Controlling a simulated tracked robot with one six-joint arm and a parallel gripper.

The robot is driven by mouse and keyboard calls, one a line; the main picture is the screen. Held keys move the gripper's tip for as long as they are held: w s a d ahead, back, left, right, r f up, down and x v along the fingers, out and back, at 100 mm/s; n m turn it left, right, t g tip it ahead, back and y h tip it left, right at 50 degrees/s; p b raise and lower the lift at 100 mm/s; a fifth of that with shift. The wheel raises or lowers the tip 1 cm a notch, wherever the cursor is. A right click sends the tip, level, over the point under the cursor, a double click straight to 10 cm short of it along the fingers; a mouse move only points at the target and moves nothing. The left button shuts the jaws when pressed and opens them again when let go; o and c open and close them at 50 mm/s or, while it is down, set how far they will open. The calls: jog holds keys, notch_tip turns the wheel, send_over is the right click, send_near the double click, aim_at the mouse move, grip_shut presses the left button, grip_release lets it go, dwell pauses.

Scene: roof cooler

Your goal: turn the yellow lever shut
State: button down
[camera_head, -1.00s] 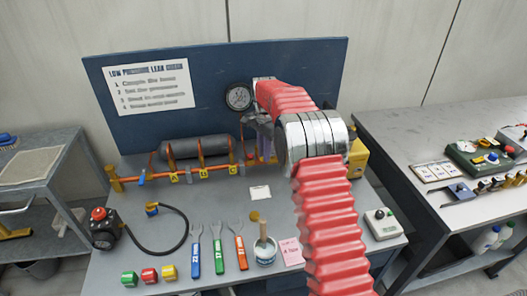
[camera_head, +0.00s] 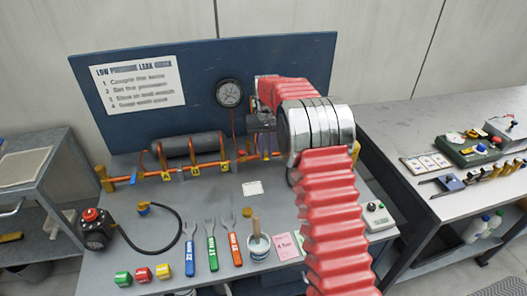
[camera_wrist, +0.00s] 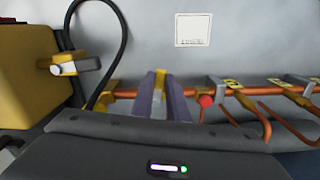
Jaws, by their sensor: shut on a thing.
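The yellow lever (camera_wrist: 160,78) shows as a small yellow piece between my fingers in the wrist view, at the orange pipe. My gripper (camera_wrist: 165,92) is shut on it, with one grey-purple finger on each side. Much of the lever is hidden by the fingers, so its exact angle cannot be told. In the head view my gripper (camera_head: 264,145) is at the right part of the orange pipe (camera_head: 205,167), below the gauge (camera_head: 229,93), partly hidden by my red arm.
The pipe carries yellow tags and a dark cylinder (camera_head: 190,144). A red knob (camera_wrist: 206,101) sits right beside my fingers. A yellow box (camera_wrist: 30,70) with a black hose is left in the wrist view. Wrenches and a pot (camera_head: 258,246) lie on the bench front.

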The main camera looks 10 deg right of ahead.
jog(key=shift+d+n, duration=0.45)
jog(key=shift+n, duration=0.65)
jog(key=c, duration=1.7)
grip_release()
notch_tip(320, 180, up, 14)
jog(key=shift+f, duration=0.15)
